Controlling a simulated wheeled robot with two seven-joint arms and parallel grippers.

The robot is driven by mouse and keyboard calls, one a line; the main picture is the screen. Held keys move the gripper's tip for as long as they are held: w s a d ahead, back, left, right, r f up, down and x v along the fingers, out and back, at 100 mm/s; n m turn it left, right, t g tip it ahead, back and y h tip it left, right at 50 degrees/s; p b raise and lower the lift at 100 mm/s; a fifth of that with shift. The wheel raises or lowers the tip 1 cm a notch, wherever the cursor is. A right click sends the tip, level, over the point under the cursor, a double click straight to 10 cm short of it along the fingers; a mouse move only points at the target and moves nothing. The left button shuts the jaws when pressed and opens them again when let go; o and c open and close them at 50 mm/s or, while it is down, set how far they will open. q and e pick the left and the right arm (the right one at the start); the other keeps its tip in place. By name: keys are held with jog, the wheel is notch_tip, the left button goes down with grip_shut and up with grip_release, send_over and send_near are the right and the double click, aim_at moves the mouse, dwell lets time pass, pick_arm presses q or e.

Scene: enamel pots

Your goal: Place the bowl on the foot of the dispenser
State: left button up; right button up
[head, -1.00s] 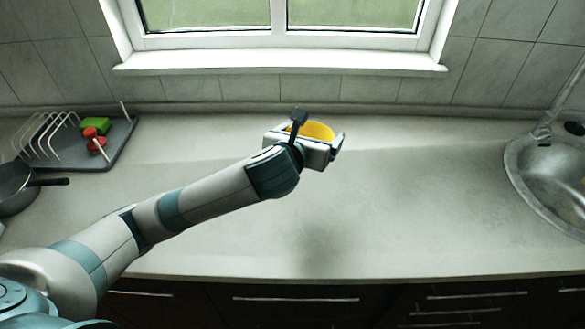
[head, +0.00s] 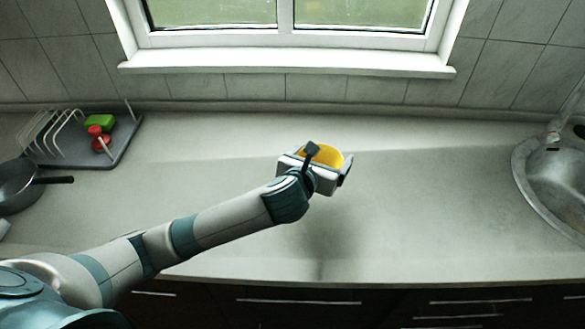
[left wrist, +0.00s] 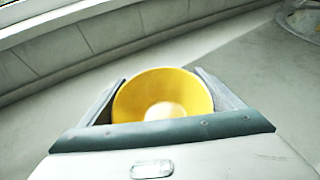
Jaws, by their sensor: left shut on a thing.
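The yellow bowl (head: 328,155) is held in my left gripper (head: 328,167) above the middle of the counter in the head view. In the left wrist view the bowl (left wrist: 163,92) sits between the two fingers of the gripper (left wrist: 165,95), its opening facing the camera. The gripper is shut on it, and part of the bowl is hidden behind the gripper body. The dispenser and its foot do not show in either view. My right gripper is not in view.
A dish rack (head: 128,143) with a green sponge (head: 100,121) and red items stands at the left, beside a dark pan (head: 18,186). A metal sink (head: 553,185) is at the right. The counter (head: 430,215) between is clear, below a window.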

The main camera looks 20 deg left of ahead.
pick_arm(q)
jog(key=a+f, duration=0.2)
jog(key=a, duration=0.1)
jog(key=w+a+f+p, duration=0.1)
jog(key=a, duration=0.2)
jog(key=w+a+f+p, duration=0.1)
jog(key=a+f, duration=0.1)
jog(key=a, duration=0.1)
jog(key=shift+w+a+f, duration=0.15)
jog(key=shift+a+f, duration=0.1)
jog(key=shift+f, duration=0.05)
jog(key=shift+f, duration=0.1)
notch_tip(320, 180, down, 3)
jog(key=shift+f+p, duration=0.2)
jog(key=shift+p, duration=0.15)
jog(key=shift+f, duration=0.2)
jog(key=shift+f, duration=0.2)
jog(key=o, duration=1.2)
jog(key=shift+c, duration=0.2)
jog(key=shift+r, duration=0.2)
